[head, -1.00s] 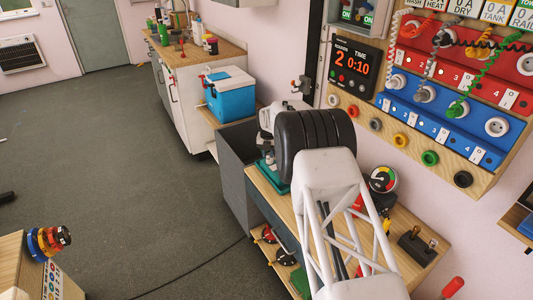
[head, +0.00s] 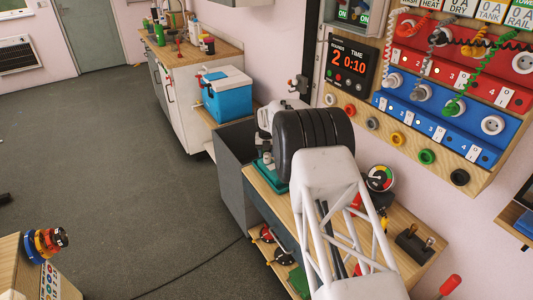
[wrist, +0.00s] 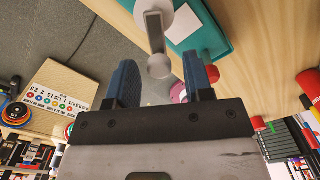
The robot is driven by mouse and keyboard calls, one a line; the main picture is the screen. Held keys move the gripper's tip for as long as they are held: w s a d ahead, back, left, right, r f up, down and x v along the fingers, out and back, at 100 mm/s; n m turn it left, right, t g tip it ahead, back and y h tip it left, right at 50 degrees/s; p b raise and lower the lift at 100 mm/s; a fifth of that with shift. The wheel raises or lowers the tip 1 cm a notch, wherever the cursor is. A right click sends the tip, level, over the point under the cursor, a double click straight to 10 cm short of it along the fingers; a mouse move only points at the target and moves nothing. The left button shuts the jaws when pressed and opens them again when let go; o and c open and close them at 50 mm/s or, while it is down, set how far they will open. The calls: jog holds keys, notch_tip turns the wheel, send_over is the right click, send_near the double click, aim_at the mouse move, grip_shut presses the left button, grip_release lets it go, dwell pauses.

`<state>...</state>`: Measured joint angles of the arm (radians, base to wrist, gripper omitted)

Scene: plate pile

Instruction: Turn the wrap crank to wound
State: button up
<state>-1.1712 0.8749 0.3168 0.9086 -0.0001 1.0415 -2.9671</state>
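In the wrist view, a crank with a grey metal arm (wrist: 154,30) and a rounded pale knob (wrist: 158,67) comes down from a white hub above a teal base (wrist: 215,45). My gripper (wrist: 158,61) has two blue fingers, spread apart and open. The knob shows in the gap between the fingers, touching neither; I cannot tell its exact depth. In the head view, the teal-based machine (head: 266,163) stands on the wooden bench, mostly hidden behind my arm.
The wooden bench (head: 405,240) also carries a gauge (head: 380,178) and a block with levers (head: 414,243) to the right. A board with plugs and curly cords (head: 440,100) hangs on the wall above. A blue cooler (head: 228,98) stands farther back. Open grey floor lies left.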

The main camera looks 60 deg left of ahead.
dwell(0.3)
jog(key=shift+r, duration=3.9)
jog(key=shift+m, duration=0.3)
